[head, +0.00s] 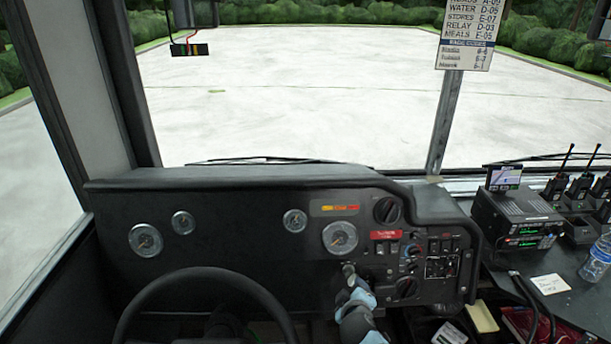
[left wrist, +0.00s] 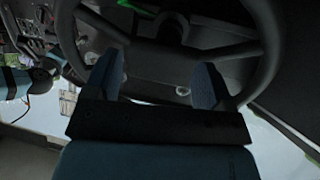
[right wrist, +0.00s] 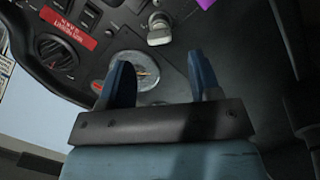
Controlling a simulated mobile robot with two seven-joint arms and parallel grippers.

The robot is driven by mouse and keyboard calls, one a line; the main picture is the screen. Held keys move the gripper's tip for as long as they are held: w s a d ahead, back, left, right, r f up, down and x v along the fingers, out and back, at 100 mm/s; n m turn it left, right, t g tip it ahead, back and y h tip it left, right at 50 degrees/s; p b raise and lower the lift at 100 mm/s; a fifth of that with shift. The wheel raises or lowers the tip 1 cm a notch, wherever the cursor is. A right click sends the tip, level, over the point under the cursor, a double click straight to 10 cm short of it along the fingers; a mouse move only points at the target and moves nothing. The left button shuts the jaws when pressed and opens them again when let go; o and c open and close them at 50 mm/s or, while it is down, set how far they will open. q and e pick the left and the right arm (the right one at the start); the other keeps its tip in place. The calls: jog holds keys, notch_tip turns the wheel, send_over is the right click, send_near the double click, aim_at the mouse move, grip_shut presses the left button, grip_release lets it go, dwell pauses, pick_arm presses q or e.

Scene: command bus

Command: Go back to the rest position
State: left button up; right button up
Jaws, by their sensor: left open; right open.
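My right gripper (head: 356,295) shows at the bottom middle of the head view, in front of the dashboard just below the ignition switch (head: 348,270). In the right wrist view the two fingers of the right gripper (right wrist: 160,80) are spread with nothing between them. A round gauge (right wrist: 140,75) lies beyond the fingers, and the metal ignition switch (right wrist: 160,30) is above it. My left gripper (left wrist: 158,85) shows only in its own wrist view, open and empty, with the steering wheel (left wrist: 255,55) beyond it.
The steering wheel (head: 205,275) stands at the lower left in front of the black dashboard (head: 245,228). At right, a side console holds a radio (head: 515,215), several handheld radios, a water bottle (head: 596,262) and a white note (head: 550,284). The windshield is beyond.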

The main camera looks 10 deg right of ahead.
pick_arm(q)
notch_tip(320, 180, up, 10)
jog(key=p, duration=1.1)
jog(key=shift+s+a+r+p, duration=0.25)
jog(key=shift+a+p, duration=0.05)
jog(key=shift+a, duration=0.1)
pick_arm(e)
jog(key=s+r+m+y, duration=0.3)
jog(key=s, duration=1.2)
jog(key=s+r+m+g+y, duration=0.1)
jog(key=s+r+m+y, duration=0.1)
jog(key=s, duration=1.3)
jog(key=shift+d+r+m+y, duration=0.15)
jog(key=shift+r+m+y, duration=0.25)
jog(key=shift+y, duration=0.1)
pick_arm(q)
jog(key=shift+d+r, duration=0.1)
jog(key=shift+r, duration=0.05)
jog(key=shift+d, duration=0.1)
pick_arm(e)
jog(key=shift+d, duration=0.1)
